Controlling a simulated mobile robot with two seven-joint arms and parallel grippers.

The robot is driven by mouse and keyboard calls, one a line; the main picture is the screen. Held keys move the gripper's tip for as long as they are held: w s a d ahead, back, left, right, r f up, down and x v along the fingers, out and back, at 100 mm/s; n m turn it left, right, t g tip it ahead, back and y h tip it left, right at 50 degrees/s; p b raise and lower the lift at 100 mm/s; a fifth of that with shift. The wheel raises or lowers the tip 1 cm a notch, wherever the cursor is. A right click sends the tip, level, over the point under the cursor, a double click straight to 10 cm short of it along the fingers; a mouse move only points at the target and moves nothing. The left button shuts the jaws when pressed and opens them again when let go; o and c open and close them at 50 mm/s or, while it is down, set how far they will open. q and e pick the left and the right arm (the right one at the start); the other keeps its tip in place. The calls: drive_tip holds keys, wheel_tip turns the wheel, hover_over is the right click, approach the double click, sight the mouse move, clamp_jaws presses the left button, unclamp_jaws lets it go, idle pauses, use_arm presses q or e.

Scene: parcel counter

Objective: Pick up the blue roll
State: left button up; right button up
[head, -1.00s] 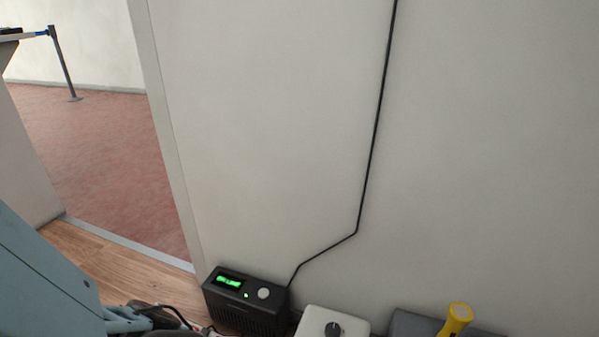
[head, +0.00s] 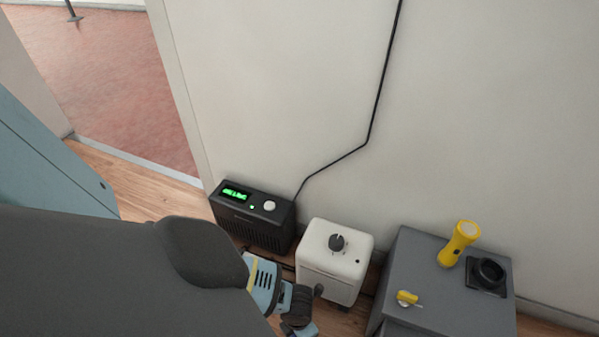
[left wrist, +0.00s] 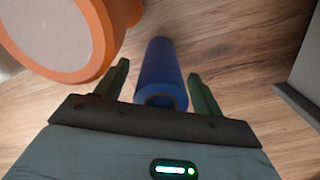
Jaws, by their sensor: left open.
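The blue roll (left wrist: 158,68) shows in the left wrist view, with its hollow end facing the camera. It lies between the two dark green fingers of my left gripper (left wrist: 159,72), which are open. A gap shows on each side of the roll, so neither finger appears to touch it. Wood-grain surface shows around it; I cannot tell whether the roll stands or lies. The roll is not visible in the head view. My left gripper's fingers cannot be made out there. My right gripper is not in view.
An orange round object (left wrist: 112,30) with a pale face is close left of the roll. A grey item (left wrist: 299,105) is at right. The head view shows a black device (head: 251,219), white box (head: 333,265), and grey cabinet (head: 450,313) bearing a yellow flashlight (head: 459,243).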

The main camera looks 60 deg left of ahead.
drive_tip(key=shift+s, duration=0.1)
use_arm(q)
drive_tip(key=shift+r, duration=0.1)
drive_tip(key=c, duration=1.1)
drive_tip(key=shift+c, duration=0.2)
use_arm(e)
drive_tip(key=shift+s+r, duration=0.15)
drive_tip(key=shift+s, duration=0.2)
use_arm(q)
drive_tip(key=shift+r, duration=0.15)
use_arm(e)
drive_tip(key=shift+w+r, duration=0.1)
